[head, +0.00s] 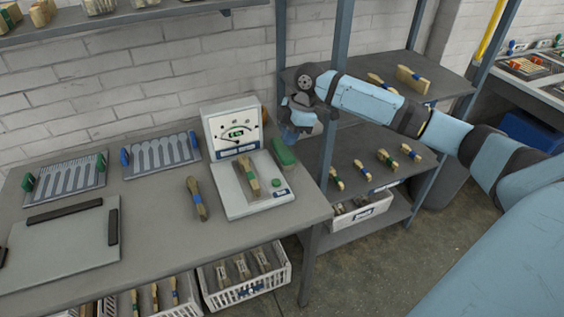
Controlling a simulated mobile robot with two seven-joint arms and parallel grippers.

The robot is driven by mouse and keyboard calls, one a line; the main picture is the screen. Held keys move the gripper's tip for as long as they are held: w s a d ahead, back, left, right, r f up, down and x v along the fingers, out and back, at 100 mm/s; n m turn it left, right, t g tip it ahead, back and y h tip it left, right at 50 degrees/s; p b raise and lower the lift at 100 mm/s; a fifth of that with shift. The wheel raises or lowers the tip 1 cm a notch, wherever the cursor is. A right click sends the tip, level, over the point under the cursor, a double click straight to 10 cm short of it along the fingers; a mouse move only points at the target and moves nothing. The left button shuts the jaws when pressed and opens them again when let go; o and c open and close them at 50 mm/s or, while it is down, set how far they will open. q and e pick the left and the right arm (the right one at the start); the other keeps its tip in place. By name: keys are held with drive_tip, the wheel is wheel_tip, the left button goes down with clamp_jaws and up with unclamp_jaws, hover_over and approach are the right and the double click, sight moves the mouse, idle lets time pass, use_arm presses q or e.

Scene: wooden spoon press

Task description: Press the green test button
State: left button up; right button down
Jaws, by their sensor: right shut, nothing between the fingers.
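The tester (229,201) stands at the right end of the workbench, with a flat pale base and an upright panel (222,126) that carries a dial and a small green display. The green test button (276,182) is a small round knob on the base's right front, above a blue label. A wooden bundle (248,177) lies on the base. My right gripper (290,136) is behind and above the button, to the right of the panel, pointing down and apart from the button. It is shut and empty; its fingertips are small and hard to make out. My left gripper is out of view.
A green block (284,153) lies by the tester's back right, just below my right gripper. A shelf post (327,170) stands close to the right. Another wooden bundle (196,198) lies left of the tester. Spoon-patterned racks (161,153) are further left.

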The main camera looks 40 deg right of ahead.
sight(276, 181)
drive_tip(key=x, duration=0.8)
drive_tip(key=d+x, duration=0.1)
drive_tip(key=x, duration=0.4)
drive_tip(key=shift+f+b, duration=0.15)
drive_tip(key=shift+b, duration=0.15)
drive_tip(key=shift+f, duration=0.3)
drive_tip(key=shift+a, duration=0.1)
